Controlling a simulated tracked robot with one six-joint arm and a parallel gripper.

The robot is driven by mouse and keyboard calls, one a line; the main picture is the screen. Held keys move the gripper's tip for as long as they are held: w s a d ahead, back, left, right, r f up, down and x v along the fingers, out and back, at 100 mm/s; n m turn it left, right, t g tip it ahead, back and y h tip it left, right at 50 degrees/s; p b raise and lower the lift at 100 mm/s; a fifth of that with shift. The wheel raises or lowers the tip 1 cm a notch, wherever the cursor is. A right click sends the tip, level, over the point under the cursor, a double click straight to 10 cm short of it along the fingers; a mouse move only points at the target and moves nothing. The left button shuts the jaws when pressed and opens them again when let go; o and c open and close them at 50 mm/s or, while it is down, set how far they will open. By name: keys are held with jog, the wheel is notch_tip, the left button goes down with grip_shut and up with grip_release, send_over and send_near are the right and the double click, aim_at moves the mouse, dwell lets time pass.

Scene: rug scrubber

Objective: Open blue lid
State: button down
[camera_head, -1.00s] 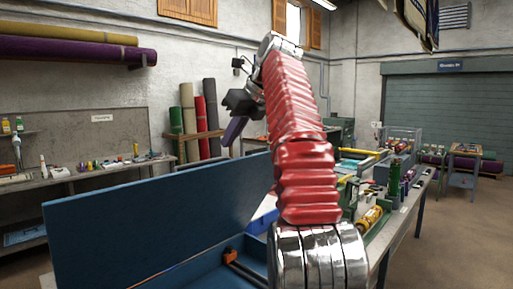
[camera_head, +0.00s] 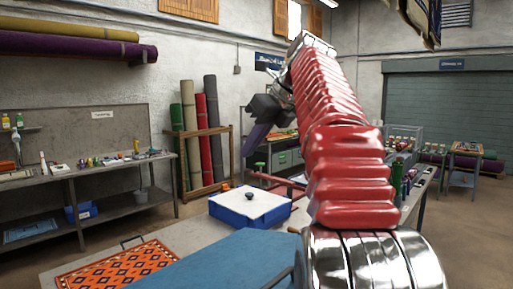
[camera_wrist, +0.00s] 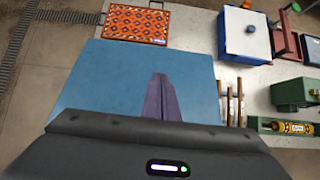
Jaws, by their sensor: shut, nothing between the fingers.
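The blue lid (camera_head: 225,265) is a broad flat panel at the bottom of the head view. It lies flat and low, partly cut off by the frame and hidden by my arm. In the wrist view the blue lid (camera_wrist: 115,80) fills the middle, and no box interior shows. My gripper (camera_head: 249,150) is raised in the air, its purple fingers pointing down. In the wrist view my gripper (camera_wrist: 160,78) is shut and empty, with its fingers seen over the lid and apart from it.
An orange patterned rug (camera_head: 125,266) lies beyond the lid. A blue box with a white top and dark knob (camera_head: 250,206) stands behind. Wooden-handled tools (camera_wrist: 229,103) and a green fixture (camera_wrist: 290,93) lie right of the lid in the wrist view.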

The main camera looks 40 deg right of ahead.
jog(key=shift+s+d, duration=0.2)
jog(key=shift+s, duration=0.7)
